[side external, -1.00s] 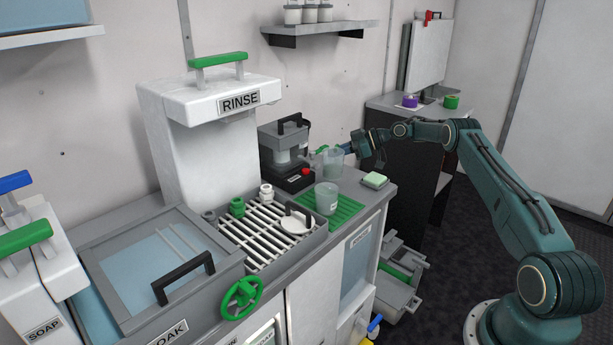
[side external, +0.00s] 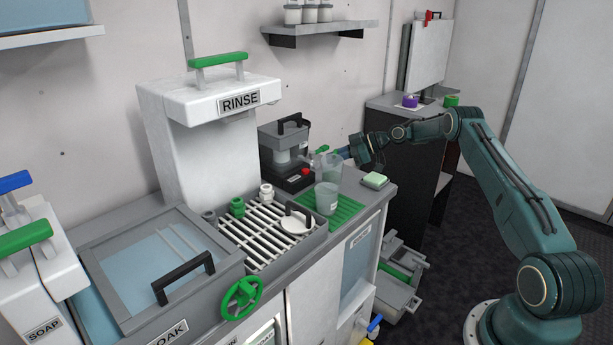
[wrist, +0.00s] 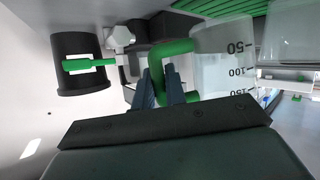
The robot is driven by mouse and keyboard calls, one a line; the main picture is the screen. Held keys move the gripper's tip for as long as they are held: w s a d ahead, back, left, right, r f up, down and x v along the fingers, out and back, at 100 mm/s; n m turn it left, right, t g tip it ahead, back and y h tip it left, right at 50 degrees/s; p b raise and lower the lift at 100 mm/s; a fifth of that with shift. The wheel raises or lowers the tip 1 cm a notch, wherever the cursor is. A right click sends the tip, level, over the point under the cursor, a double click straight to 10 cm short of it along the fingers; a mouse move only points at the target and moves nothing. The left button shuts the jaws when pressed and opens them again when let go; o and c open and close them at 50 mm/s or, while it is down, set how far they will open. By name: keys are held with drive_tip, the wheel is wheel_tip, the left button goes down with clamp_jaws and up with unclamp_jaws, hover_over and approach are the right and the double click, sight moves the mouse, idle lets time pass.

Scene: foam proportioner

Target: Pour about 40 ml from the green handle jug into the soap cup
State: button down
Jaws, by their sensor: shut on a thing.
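The clear jug with the green handle (wrist: 225,62) carries printed marks of 50, 100 and 150 in the wrist view. My gripper (wrist: 163,88) is shut on its green handle (wrist: 178,62). In the side view my gripper (side external: 350,152) holds the jug (side external: 326,164) above the counter, just behind and above a clear cup (side external: 326,198). This cup, likely the soap cup, stands upright on the green slatted mat (side external: 349,207). The jug and cup overlap in the side view, so I cannot tell whether they touch. The liquid level and exact tilt are unclear.
A dark machine with a red button (side external: 285,152) stands behind the jug. A green-topped sponge (side external: 375,180) lies right of the mat. A grey rack (side external: 265,235) with a white dish (side external: 296,224) is left. The RINSE unit (side external: 205,130) rises behind the rack.

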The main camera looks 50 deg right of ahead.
drive_tip(key=shift+s+a+r, duration=0.1)
drive_tip(key=shift+a+r, duration=0.05)
drive_tip(key=shift+a, duration=0.05)
drive_tip(key=shift+s+a+r+n+t+h, duration=0.2)
drive_tip(key=shift+a+r+n+t+h, duration=0.1)
drive_tip(key=shift+a+r+n+h, duration=0.15)
drive_tip(key=s+a+r+n+t+h, duration=0.2)
drive_tip(key=a+r+n, duration=0.3)
drive_tip(key=r, duration=0.4)
drive_tip(key=shift+s+a+h, duration=0.25)
drive_tip(key=shift+s+h, duration=0.4)
drive_tip(key=shift+r, duration=0.1)
drive_tip(key=shift+s+a+n+t, duration=0.3)
drive_tip(key=shift+a+n, duration=0.15)
drive_tip(key=shift+n, duration=0.1)
